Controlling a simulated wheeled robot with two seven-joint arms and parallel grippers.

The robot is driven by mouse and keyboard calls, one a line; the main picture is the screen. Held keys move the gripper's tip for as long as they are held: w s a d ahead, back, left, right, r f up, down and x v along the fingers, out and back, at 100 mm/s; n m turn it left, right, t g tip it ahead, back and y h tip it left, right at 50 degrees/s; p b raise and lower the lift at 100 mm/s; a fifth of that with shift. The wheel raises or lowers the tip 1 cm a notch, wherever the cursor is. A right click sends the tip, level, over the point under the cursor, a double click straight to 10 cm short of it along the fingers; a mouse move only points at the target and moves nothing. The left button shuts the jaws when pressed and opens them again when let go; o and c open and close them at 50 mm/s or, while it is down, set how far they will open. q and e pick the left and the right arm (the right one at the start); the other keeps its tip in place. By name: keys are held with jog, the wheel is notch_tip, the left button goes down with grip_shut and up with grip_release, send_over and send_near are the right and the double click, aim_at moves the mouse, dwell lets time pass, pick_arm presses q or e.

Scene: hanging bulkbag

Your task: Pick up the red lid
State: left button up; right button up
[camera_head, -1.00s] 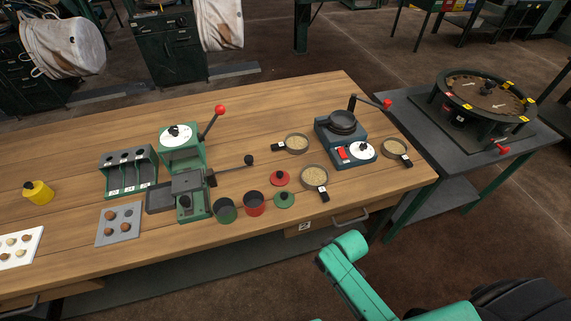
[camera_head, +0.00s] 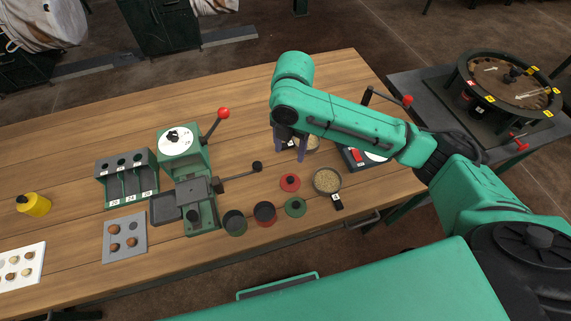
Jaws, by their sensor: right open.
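The red lid (camera_head: 290,182) lies flat on the wooden table, with a dark knob on top. It is just behind the green lid (camera_head: 295,207) and to the right of the red pot (camera_head: 265,213). My right gripper (camera_head: 289,158) reaches in from the right, above the table and a little behind the red lid. Its two fingers point down, apart and empty, in front of a grain-filled pan. My left gripper is not in view.
A green pot (camera_head: 235,222) stands left of the red pot. A pan of grain (camera_head: 327,181) is close on the right. A green press (camera_head: 187,180) with a lever stands to the left. A round machine (camera_head: 510,78) is on the side table.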

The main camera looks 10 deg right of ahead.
notch_tip(320, 180, down, 2)
jog(key=p, duration=0.2)
send_over(291, 179)
jog(key=f, duration=0.5)
jog(key=shift+s+a+f, duration=0.1)
jog(key=shift+s+f, duration=0.1)
jog(key=shift+s, duration=0.15)
jog(key=f, duration=0.4)
jog(key=w+f+p, duration=0.1)
jog(key=f, duration=0.1)
jog(key=shift+s+f, duration=0.1)
jog(key=shift+f, duration=0.15)
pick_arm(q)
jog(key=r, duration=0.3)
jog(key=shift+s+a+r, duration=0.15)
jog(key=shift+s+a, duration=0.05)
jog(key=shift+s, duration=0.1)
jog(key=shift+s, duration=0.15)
pick_arm(e)
grip_shut()
